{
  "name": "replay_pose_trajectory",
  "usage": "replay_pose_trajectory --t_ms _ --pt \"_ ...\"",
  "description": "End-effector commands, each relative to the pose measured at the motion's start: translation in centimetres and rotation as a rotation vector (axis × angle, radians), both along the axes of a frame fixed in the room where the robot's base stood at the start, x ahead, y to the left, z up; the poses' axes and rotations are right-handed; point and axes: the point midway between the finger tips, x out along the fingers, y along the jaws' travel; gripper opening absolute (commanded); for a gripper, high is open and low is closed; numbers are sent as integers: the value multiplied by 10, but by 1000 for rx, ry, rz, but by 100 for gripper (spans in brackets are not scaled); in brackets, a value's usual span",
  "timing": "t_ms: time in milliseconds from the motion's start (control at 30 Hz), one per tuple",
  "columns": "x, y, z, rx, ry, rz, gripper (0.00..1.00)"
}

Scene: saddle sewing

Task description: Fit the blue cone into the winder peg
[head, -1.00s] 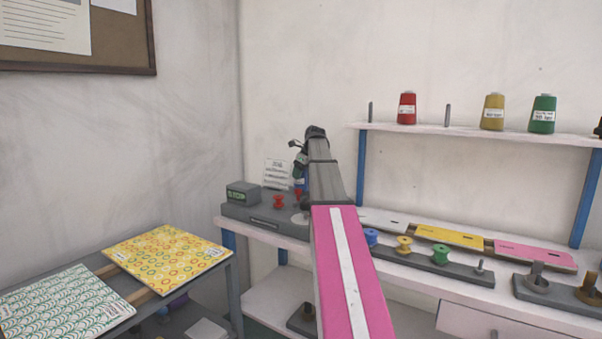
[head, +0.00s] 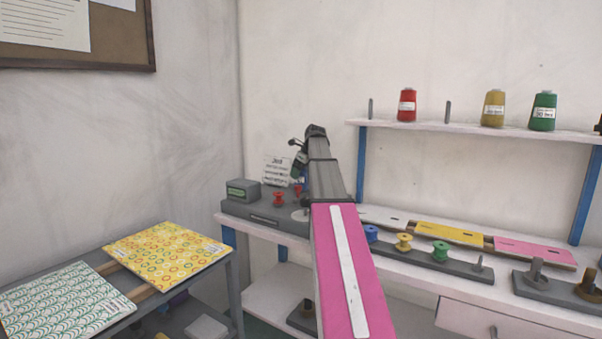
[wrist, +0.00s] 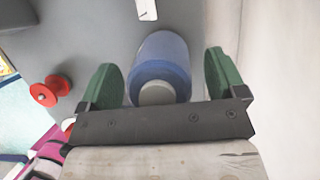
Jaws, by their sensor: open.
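The blue cone (wrist: 160,62) is in the middle of the wrist view, its pale grey tip (wrist: 157,92) toward my gripper. My gripper (wrist: 159,80) is open, with one green finger on each side of the cone. A gap shows on both sides, so neither finger visibly presses on it. The cone is over the grey winder base (head: 262,212), which is at the left end of the table in the head view. My arm hides most of the cone there. The winder peg cannot be made out, and the cone's lower end is hidden, so I cannot tell how it sits.
A red spool (wrist: 50,90) stands left of the cone; it also shows in the head view (head: 278,200). A pale wall runs close on the right in the wrist view. Coloured spools (head: 404,243) stand on a rack to the right.

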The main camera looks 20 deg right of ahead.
Motion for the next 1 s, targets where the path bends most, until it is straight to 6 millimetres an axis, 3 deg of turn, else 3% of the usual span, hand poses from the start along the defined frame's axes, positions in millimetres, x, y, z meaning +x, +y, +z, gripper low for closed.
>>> replay_pose_trajectory --t_ms 167,600,800,1000 --pt "-4 -3 13 0 -1 0 90" --pt "-27 -22 84 0 -1 0 90" --pt "-32 -25 98 0 -1 0 90" --pt "-33 -25 100 0 0 0 90"
